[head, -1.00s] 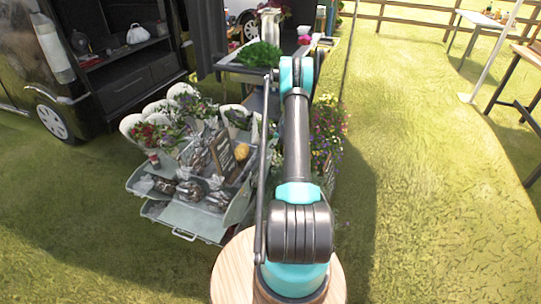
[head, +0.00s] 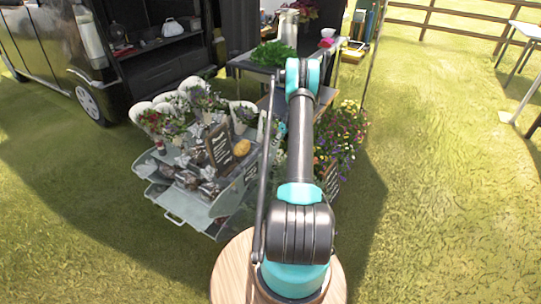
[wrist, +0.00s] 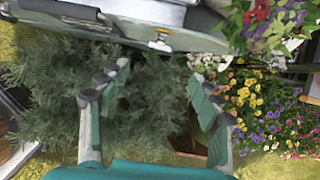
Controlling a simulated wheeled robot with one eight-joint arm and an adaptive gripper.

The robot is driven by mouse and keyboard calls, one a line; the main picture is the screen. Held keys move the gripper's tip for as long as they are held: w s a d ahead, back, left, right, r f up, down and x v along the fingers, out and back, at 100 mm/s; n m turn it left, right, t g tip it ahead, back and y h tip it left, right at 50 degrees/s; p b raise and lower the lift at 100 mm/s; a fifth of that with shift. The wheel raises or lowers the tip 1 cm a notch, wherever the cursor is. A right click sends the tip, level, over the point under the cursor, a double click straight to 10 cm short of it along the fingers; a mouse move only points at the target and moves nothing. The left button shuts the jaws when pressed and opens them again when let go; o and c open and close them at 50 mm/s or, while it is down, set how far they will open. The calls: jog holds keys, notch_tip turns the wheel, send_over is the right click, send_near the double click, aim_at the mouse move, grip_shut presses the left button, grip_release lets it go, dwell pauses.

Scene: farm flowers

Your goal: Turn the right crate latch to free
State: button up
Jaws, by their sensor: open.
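My gripper (wrist: 160,72) is open and empty in the wrist view, its two teal-and-grey fingers spread apart. Beyond the fingertips, a small metal fitting (wrist: 160,43) that looks like a latch sits on the edge of a grey metal panel (wrist: 215,42). The fingertips are apart from it, as far as I can tell. Whether it is the right crate latch, and how it is turned, is too small to tell. In the head view my arm hides most of the gripper.
Dark green foliage (wrist: 50,80) fills the space behind and left of the fingers. Colourful flowers (wrist: 265,115) stand at the right, also in the head view (head: 341,135). A grey tiered cart (head: 160,198) with pots and signs stands left of my arm. Open grass lies right.

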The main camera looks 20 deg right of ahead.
aim_at(269, 156)
jog(key=x, duration=1.3)
jog(key=shift+r, duration=0.1)
jog(key=shift+c, duration=0.3)
jog(key=c, duration=1.1)
jog(key=t+h, duration=0.1)
jog(key=n+t+h, duration=0.1)
jog(key=h, duration=0.1)
jog(key=shift+s+a+t, duration=0.25)
jog(key=shift+a+t, duration=0.15)
jog(key=shift+s+a+f+n+t+h, duration=0.1)
jog(key=shift+f+n+t+h, duration=0.1)
jog(key=shift+t+h, duration=0.55)
jog(key=shift+s+a+f+n+t+h, duration=0.1)
jog(key=shift+f+n+t+h, duration=0.1)
jog(key=shift+t+h, duration=0.55)
jog(key=shift+r+h, duration=0.1)
jog(key=shift+h, duration=0.2)
